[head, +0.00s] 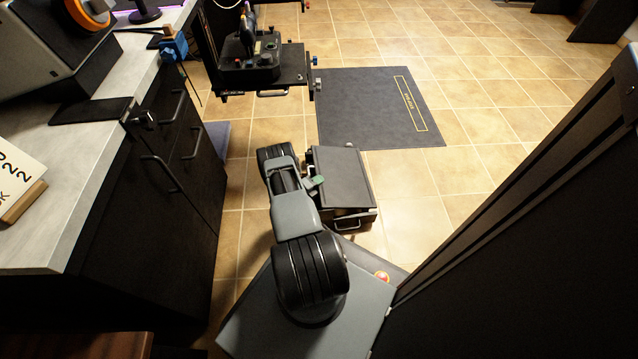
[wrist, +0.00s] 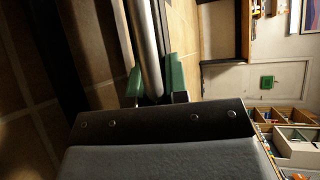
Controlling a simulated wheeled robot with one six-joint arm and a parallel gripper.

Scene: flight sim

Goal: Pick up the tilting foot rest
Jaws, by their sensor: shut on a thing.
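The foot rest (head: 341,178) is a dark box-like unit with a flat, slanted top and a metal handle low on its front side. In the head view it is just right of my gripper (head: 316,182), whose green fingertip is at its left edge. In the wrist view the green fingers of my gripper (wrist: 155,82) are closed around a silver metal bar (wrist: 145,40), which runs away from the camera. The bar looks like part of the foot rest. I cannot tell whether the foot rest is touching the floor.
A desk with dark drawers (head: 165,150) stands to the left. A control stand (head: 260,70) is ahead, beside a dark floor mat (head: 370,105). A tall black panel (head: 530,220) closes off the right. Open tiled floor (head: 480,130) lies beyond the foot rest.

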